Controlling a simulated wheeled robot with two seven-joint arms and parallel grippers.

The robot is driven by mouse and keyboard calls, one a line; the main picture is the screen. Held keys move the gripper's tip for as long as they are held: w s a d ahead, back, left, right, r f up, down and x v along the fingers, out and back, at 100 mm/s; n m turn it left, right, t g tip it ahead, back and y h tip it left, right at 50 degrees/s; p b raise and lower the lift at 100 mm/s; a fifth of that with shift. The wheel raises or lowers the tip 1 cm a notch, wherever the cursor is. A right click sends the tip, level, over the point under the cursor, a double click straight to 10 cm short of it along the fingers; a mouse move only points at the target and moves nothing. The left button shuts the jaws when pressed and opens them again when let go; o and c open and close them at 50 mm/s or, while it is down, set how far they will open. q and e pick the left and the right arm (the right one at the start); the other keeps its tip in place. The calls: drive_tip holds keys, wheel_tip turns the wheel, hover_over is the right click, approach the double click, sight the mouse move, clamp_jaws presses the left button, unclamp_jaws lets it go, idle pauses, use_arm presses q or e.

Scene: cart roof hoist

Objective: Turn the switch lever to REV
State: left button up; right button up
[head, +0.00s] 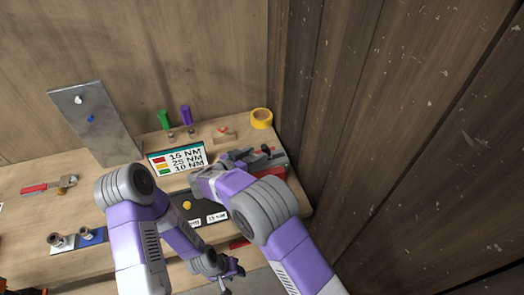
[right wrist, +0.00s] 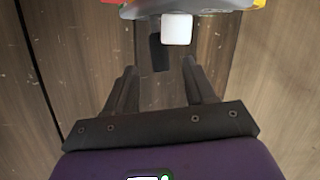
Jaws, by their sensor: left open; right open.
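My right gripper (head: 252,158) is over the back right part of the workbench. In the right wrist view its two fingers (right wrist: 159,66) are apart with nothing between them. Just beyond the fingertips is a grey rounded body (right wrist: 215,5) with a white block-shaped knob (right wrist: 177,29) and a dark bar beside it. I cannot tell whether the knob is the switch lever, and no REV mark is readable. My left gripper (head: 232,272) hangs low in front of the bench's front edge, open and empty. My right arm hides part of the bench.
The workbench (head: 30,210) carries a sign (head: 177,159) with torque values, a dark mat (head: 212,206) with a yellow knob (head: 187,205), yellow tape (head: 261,118), a red-handled tool (head: 48,185) and a leaning metal plate (head: 95,120). A wooden wall (head: 390,130) stands close on the right.

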sight(263, 148)
drive_tip(key=shift+s+a+r, duration=0.2)
drive_tip(key=shift+s+a, duration=0.3)
drive_tip(key=r+g+y+p, duration=0.1)
drive_tip(key=p, duration=0.2)
drive_tip(key=w+r+g+y+p, duration=0.1)
drive_tip(key=g+p, duration=0.1)
drive_tip(key=p, duration=0.2)
drive_tip(key=w+d+r+g+p, duration=0.1)
drive_tip(key=g+p, duration=0.1)
drive_tip(key=p, duration=0.1)
drive_tip(key=shift+w+m+y+p, duration=0.1)
drive_tip(key=shift+m+y+p, duration=0.25)
drive_tip(key=shift+m+y, duration=0.05)
drive_tip(key=x, duration=0.6)
drive_tip(key=shift+w+d+f, duration=0.2)
drive_tip(key=shift+d, duration=0.05)
drive_tip(key=shift+c, duration=0.4)
clamp_jaws()
